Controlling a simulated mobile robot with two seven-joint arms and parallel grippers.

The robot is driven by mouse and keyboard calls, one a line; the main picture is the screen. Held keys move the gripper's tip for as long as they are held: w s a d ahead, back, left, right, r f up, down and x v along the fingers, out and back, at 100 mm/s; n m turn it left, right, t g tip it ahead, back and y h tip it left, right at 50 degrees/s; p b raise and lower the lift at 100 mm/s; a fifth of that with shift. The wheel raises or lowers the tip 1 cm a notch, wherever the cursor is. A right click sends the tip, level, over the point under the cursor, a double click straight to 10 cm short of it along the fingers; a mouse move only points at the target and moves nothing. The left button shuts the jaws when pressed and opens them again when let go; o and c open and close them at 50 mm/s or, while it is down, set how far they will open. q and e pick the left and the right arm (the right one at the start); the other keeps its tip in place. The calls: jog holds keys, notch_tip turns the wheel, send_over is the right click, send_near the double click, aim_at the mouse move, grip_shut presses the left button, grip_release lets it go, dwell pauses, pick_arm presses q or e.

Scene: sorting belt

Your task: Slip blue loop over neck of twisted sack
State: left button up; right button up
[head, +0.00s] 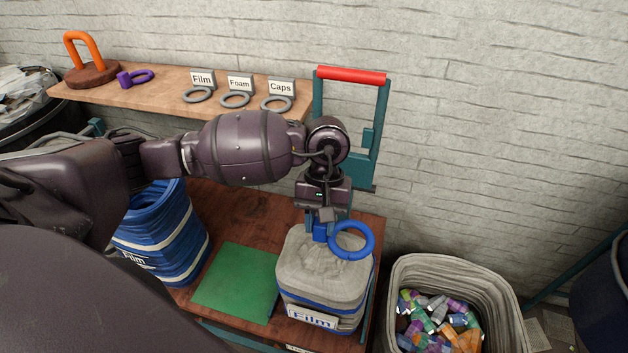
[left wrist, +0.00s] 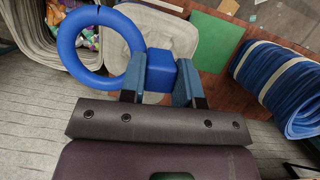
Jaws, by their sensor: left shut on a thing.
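My left gripper (head: 320,225) is shut on the square tab of the blue loop (head: 371,240). It holds the loop over the top of a grey sack with blue bands and a "Film" label (head: 312,317). In the left wrist view the tab (left wrist: 160,72) sits between the two fingers and the ring (left wrist: 66,45) sticks out to the left. The sack's pale top (left wrist: 182,36) lies beyond it. The top looks lumpy; I cannot make out a twisted neck, and the loop appears beside or above the top, not around anything. My right gripper is not in view.
A blue striped "Film" sack (head: 185,235) and a green mat (head: 235,280) are left of the grey sack. A bin (head: 490,285) of colourful caps stands right. The shelf (head: 160,95) behind holds grey rings, a purple loop and an orange loop. A red-handled frame (head: 350,75) rises behind.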

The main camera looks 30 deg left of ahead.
pick_arm(q)
notch_tip(320, 180, up, 6)
jog(key=n+p, duration=0.1)
jog(key=n, duration=0.1)
jog(key=n+h+p, duration=0.1)
jog(key=n, duration=0.1)
jog(key=n+t+p, duration=0.1)
jog(key=n+p, duration=0.1)
jog(key=shift+a+f, duration=0.1)
jog(key=shift+f, duration=0.15)
jog(key=n+p, duration=0.1)
jog(key=r+n+t+p, duration=0.1)
jog(key=n, duration=0.1)
jog(key=a+r+n+h+p, duration=0.1)
jog(key=n, duration=0.1)
jog(key=shift+s+r+p, duration=0.2)
jog(key=shift+p, duration=0.15)
jog(key=n, duration=0.1)
jog(key=n+t+p, duration=0.1)
jog(key=n, duration=0.1)
jog(key=shift+a+r+n, duration=0.15)
jog(key=shift+r+n, duration=0.15)
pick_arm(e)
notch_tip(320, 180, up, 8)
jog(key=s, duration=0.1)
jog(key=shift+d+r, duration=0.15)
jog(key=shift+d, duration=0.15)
